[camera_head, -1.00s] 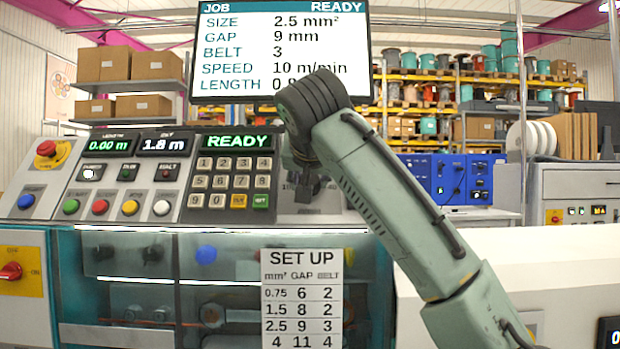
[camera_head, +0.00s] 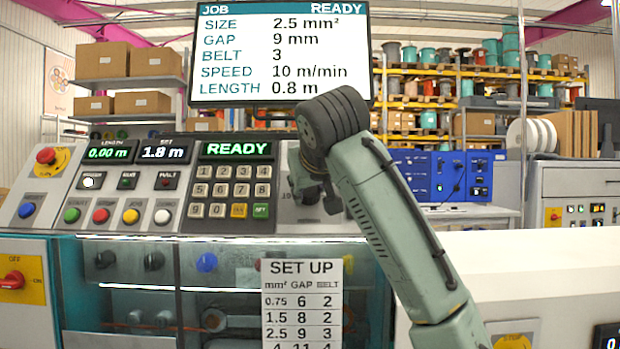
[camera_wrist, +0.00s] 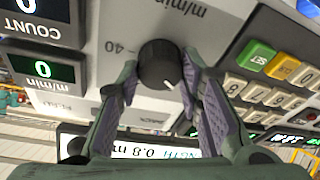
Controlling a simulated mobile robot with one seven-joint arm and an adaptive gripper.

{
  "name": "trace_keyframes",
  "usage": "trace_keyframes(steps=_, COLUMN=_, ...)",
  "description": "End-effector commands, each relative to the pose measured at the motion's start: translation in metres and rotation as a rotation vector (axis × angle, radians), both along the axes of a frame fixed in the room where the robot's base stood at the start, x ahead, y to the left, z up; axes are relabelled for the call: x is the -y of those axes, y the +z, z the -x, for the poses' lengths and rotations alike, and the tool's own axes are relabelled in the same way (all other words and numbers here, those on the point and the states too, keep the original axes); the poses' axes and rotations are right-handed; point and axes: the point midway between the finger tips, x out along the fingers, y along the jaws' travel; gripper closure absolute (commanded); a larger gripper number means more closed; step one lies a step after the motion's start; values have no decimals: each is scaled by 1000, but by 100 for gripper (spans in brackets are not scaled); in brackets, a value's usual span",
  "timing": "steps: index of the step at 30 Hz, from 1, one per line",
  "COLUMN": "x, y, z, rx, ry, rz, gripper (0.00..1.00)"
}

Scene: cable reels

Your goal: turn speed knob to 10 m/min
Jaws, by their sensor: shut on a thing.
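The speed knob (camera_wrist: 158,66) is black and round with a white pointer line, on a light grey panel, in the wrist view. The pointer slants towards the picture's lower right. Upside-down print reads "m/min" above it and "40" to its left. My gripper (camera_wrist: 160,72) has its two purple-padded fingers on either side of the knob and is shut on it. In the head view my gripper (camera_head: 318,188) is at the right end of the console and hides the knob. The job screen (camera_head: 280,55) reads SPEED 10 m/min.
The keypad (camera_head: 230,190) stands just left of my gripper; its keys also show close to the right finger in the wrist view. Coloured push buttons (camera_head: 100,215) line the console's left. A set-up card (camera_head: 301,300) hangs below.

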Motion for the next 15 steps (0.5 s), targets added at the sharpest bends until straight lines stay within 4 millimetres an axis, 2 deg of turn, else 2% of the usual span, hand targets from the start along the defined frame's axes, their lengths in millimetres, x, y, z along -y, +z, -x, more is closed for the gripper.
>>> trace_keyframes(steps=15, x=0, y=1, z=0, rx=0, ry=250, rz=353, gripper=95)
